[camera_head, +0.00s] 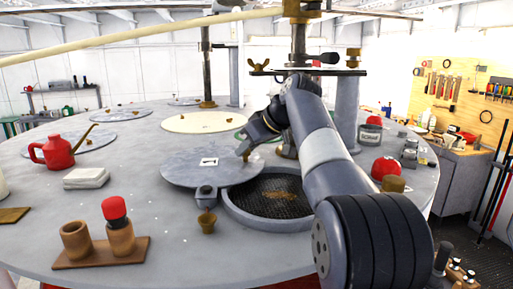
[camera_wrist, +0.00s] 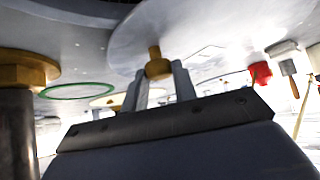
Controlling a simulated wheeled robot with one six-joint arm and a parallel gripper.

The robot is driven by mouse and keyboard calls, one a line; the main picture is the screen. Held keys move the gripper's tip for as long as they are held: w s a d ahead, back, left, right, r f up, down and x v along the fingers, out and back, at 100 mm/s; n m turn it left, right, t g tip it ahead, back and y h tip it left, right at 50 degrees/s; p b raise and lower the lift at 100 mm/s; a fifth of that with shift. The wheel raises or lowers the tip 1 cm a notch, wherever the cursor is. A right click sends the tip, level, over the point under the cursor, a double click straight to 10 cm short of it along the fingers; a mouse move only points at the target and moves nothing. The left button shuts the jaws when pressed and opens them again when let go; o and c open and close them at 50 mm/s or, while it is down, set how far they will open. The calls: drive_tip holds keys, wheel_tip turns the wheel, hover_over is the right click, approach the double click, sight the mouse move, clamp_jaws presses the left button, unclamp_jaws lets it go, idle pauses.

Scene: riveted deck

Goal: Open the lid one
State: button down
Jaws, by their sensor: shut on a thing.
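Lid one is a grey round plate (camera_head: 188,174) with a small white label, near the middle of the deck in the head view. It is swung to the left and only partly overlaps a round opening (camera_head: 265,206) with dark mesh inside. A pivot lug (camera_head: 205,194) sits at its front edge. My gripper (camera_head: 247,151) is at the lid's right edge, shut on the small brass knob. In the wrist view my gripper (camera_wrist: 158,76) has its fingers on either side of the brass knob (camera_wrist: 154,54), with the grey lid (camera_wrist: 215,24) behind it.
A cream round lid (camera_head: 203,122) lies behind. A vertical post rises behind my arm. A red ball-shaped thing (camera_head: 385,167) is to the right.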

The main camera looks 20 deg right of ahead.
sight(230, 159)
drive_tip(key=shift+w+a+n+g+y, duration=0.35)
drive_tip(key=shift+w+a+n, duration=0.2)
drive_tip(key=shift+a, duration=0.2)
drive_tip(key=shift+w+a+n+g+y, duration=0.3)
drive_tip(key=shift+w+a+n, duration=0.2)
drive_tip(key=shift+a+n, duration=0.15)
drive_tip(key=shift+w+a+n+g+y, duration=0.3)
drive_tip(key=shift+w+a+n, duration=0.2)
drive_tip(key=shift+a, duration=0.3)
drive_tip(key=c, duration=1.1)
unclamp_jaws()
